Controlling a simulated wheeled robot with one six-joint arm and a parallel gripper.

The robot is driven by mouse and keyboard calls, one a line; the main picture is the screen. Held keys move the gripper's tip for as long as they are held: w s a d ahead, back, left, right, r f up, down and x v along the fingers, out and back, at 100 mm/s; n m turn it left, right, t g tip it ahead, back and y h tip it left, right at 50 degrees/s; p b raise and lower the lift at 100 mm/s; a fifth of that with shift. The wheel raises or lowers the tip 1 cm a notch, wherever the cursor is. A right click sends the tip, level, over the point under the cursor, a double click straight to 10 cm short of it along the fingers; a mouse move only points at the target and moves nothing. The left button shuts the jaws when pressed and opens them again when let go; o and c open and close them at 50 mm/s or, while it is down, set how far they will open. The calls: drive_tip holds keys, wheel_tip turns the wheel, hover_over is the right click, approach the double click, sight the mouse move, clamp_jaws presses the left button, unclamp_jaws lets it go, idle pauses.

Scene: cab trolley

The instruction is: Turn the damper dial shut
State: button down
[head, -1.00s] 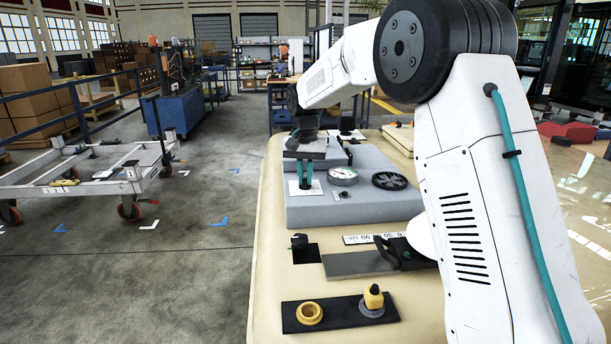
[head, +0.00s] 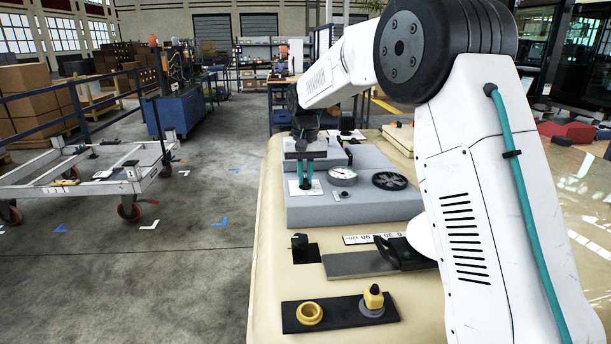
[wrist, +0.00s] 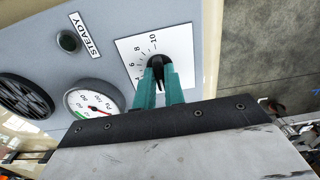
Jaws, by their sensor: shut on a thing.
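The damper dial (wrist: 156,62) is a black knob on a white plate (wrist: 131,48) with a printed number scale; 4, 6, 8 and 10 are readable in the wrist view. The plate (head: 293,190) also shows on the grey console in the head view. My gripper (wrist: 158,66), with two teal fingers, is shut on the knob, one finger on each side. It also shows in the head view (head: 305,186), pointing down at the plate. The fingers hide part of the knob and scale, so I cannot tell the exact setting.
A black lever (head: 388,252) and yellow fittings (head: 310,313) are nearer. A trolley (head: 90,178) stands left.

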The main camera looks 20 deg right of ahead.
sight(305, 179)
drive_tip(key=c, duration=1.5)
unclamp_jaws()
drive_tip(key=shift+r, duration=0.1)
wheel_tip(305, 179, up, 8)
drive_tip(key=shift+f, duration=0.15)
drive_tip(key=shift+s+f, duration=0.1)
drive_tip(key=shift+f, duration=0.15)
drive_tip(key=shift+n+g, duration=0.4)
drive_tip(key=s+f, duration=0.1)
drive_tip(key=s, duration=0.1)
drive_tip(key=s+f, duration=0.1)
drive_tip(key=shift+s+d+f, duration=0.1)
drive_tip(key=shift+s+f, duration=0.25)
drive_tip(key=shift+f, duration=0.05)
drive_tip(key=s+d, duration=0.1)
drive_tip(key=s, duration=1.3)
drive_tip(key=s+d+t, duration=0.1)
drive_tip(key=s, duration=1.3)
drive_tip(key=s+d+n+t, duration=0.1)
drive_tip(key=s, duration=1.3)
drive_tip(key=shift+s+r, duration=0.1)
drive_tip(key=shift+s, duration=0.15)
